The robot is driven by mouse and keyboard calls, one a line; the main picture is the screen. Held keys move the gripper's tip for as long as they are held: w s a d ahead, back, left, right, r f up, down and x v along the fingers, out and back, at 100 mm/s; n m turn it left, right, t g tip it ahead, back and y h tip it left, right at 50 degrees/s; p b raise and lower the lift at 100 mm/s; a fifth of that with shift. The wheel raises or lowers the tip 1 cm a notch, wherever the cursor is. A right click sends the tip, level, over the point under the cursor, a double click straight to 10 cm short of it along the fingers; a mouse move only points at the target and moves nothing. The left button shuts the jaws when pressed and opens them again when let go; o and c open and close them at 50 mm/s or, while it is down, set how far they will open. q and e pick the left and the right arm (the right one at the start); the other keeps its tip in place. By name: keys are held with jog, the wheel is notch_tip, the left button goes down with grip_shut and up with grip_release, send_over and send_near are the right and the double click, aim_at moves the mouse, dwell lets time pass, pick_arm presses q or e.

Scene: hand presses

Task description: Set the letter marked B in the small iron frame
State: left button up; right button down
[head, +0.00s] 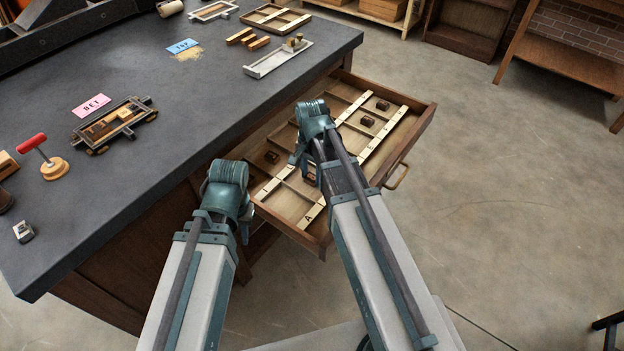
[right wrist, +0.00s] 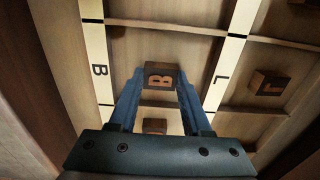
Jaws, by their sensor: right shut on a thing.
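The letter B block (right wrist: 160,77), dark with a light B on its face, is between the fingertips of my right gripper (right wrist: 160,88), which is shut on it. In the right wrist view it is over the drawer compartment beside the strip marked B; whether it touches the floor is unclear. In the head view my right gripper (head: 308,168) is over the open drawer (head: 415,130). My left gripper (head: 243,222) is by the drawer's near left side, its jaws mostly hidden by its wrist. A small iron frame (head: 112,126) lies on the bench at left, with pieces inside.
Another block (right wrist: 155,126) lies near the held one, and an L block (right wrist: 267,84) lies in a compartment to the right. A pink card (head: 91,105) lies behind the frame. The dark bench top (head: 150,165) is clear in front.

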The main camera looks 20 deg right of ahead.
aim_at(312, 177)
jog(key=shift+r+p, duration=2.45)
jog(key=shift+r, duration=0.05)
notch_tip(312, 177, up, 8)
jog(key=p, duration=0.8)
